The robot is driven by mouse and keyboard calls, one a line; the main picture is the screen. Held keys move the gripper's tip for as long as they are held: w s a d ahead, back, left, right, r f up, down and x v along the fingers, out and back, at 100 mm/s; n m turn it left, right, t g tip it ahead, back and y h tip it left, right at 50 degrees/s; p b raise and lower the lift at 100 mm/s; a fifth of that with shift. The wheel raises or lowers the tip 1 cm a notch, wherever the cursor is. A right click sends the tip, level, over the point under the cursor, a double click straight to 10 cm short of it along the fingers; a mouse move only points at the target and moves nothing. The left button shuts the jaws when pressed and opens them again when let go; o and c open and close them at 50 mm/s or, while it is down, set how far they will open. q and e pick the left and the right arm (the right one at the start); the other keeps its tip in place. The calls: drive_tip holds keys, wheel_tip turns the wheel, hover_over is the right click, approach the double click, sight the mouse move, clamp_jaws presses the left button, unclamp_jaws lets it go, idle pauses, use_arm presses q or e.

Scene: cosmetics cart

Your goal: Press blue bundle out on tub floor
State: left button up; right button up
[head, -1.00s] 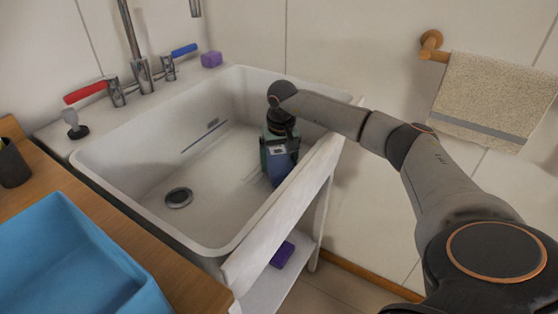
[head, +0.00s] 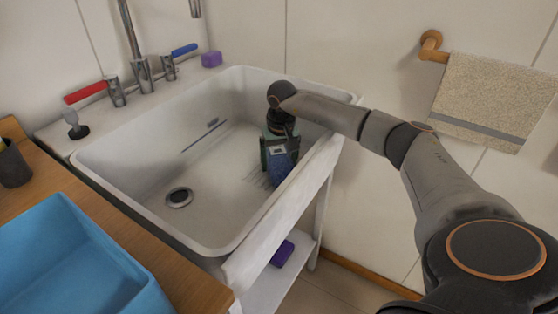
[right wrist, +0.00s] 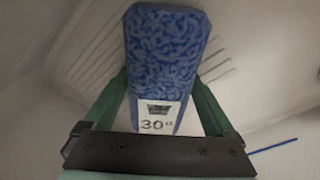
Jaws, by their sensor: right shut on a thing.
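The blue bundle (right wrist: 165,60) is a mottled blue block with a white label reading 30°. My right gripper (right wrist: 168,105) is shut on it, with one green finger along each side. In the head view the gripper (head: 279,150) points down inside the white tub (head: 150,215), near its right wall, and the bundle (head: 280,170) shows at its lower end. The bundle is at or close to the tub floor; I cannot tell whether it touches. Part of it is hidden by the gripper. My left gripper is not in view.
A drain (head: 179,197) lies in the left part of the tub floor. Taps with a red handle (head: 85,92) and a blue handle (head: 184,50) stand behind. A purple block (head: 211,59) sits on the back rim. A blue bin (head: 75,255) stands at the front left.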

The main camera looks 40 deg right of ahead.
use_arm(q)
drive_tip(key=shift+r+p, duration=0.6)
drive_tip(key=shift+p, duration=0.05)
use_arm(e)
drive_tip(key=shift+s+d, duration=0.15)
idle(1.3)
